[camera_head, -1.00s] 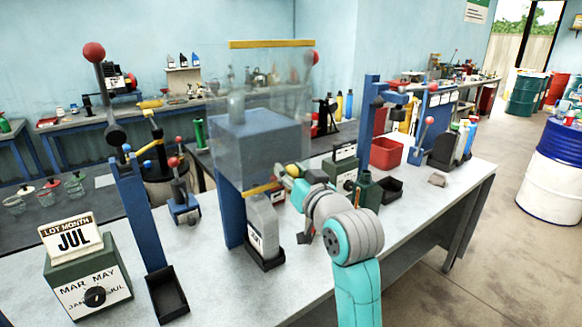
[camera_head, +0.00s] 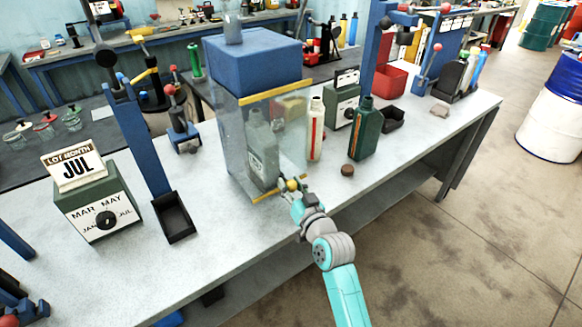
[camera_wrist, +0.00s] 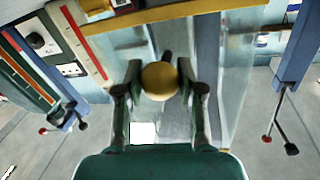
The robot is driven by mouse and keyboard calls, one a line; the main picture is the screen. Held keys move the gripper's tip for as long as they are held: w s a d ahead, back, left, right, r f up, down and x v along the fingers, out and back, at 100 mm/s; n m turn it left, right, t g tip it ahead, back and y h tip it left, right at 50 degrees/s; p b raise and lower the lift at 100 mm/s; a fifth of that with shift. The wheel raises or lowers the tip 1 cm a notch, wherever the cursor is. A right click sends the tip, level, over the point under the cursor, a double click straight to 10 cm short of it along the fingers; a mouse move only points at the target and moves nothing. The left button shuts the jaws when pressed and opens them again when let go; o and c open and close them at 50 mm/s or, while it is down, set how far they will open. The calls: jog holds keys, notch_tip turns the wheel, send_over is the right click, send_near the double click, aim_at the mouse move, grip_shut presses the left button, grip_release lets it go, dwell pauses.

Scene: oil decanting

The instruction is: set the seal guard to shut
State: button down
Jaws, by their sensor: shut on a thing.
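The seal guard (camera_head: 276,91) is a clear box-like shield with yellow bars along its top and bottom edges. It hangs low in front of the blue sealing machine (camera_head: 252,62), its bottom bar near the bench top. A grey bottle (camera_head: 264,150) stands behind the clear panel. My gripper (camera_head: 293,187) is at the guard's lower right front, shut on a yellow ball knob (camera_wrist: 160,80). In the wrist view my gripper (camera_wrist: 160,88) has one finger on each side of the knob. Whether the guard touches the bench cannot be told.
A cream bottle (camera_head: 316,130), a green bottle (camera_head: 362,130) and a brown cap (camera_head: 347,170) stand close to the right. A green lot-month block (camera_head: 95,205) and a black tray (camera_head: 175,218) are to the left. The bench front between is clear.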

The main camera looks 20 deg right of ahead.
jog(key=shift+f, duration=1.15)
jog(key=shift+f, duration=0.1)
jog(key=c, duration=0.7)
grip_release()
jog(key=shift+s+d, duration=0.1)
jog(key=shift+s, duration=0.35)
jog(key=s, duration=0.3)
jog(key=s+d, duration=0.1)
jog(key=s, duration=0.7)
jog(key=shift+d, duration=0.15)
